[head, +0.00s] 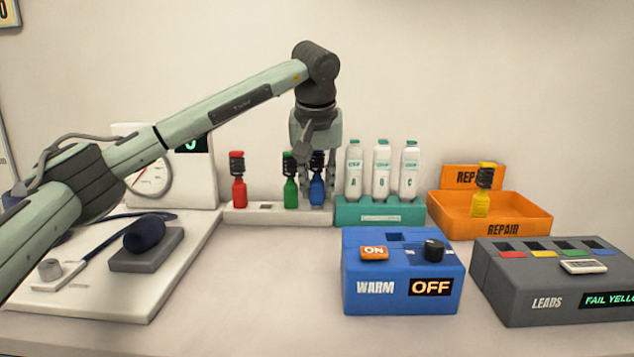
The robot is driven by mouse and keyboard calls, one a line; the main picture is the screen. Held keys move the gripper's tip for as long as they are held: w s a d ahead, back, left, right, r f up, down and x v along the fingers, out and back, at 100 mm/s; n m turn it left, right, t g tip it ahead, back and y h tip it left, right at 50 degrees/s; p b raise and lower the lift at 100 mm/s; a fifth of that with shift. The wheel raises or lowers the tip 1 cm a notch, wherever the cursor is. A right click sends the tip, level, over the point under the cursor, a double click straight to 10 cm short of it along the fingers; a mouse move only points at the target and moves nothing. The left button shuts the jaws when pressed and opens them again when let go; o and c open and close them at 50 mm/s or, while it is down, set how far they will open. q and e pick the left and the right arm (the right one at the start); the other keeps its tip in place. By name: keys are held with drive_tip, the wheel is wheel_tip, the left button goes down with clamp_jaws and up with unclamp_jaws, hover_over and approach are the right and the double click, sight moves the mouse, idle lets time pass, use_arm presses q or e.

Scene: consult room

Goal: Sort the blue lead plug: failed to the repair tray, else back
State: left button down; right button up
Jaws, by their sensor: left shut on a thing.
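The blue lead plug (316,191) stands upright at the right end of the white rack (245,215), its dark top between my fingers. My left gripper (318,188) points down and is shut on it. I cannot tell whether the plug is fully seated. The orange repair tray (448,217) is at the right, with a yellow plug (481,203) upright in it. The grey leads tester (540,290) at the front right has colour-marked sockets, and its display (610,299) reads "FAIL YELLO", cut off by the picture edge. My right gripper is out of view.
A red plug (239,190) and a green plug (290,192) stand in the rack. White bottles (382,172) in a teal holder (380,212) stand close right of my gripper. A blue warmer (385,300), reading OFF, is in front. A pressure gauge and cuff are at left.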

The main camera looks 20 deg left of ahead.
use_arm(q)
drive_tip(key=shift+f, duration=0.4)
drive_tip(key=c, duration=1.2)
unclamp_jaws()
drive_tip(key=shift+r, duration=0.15)
drive_tip(key=v, duration=1.2)
drive_tip(key=shift+s, duration=0.1)
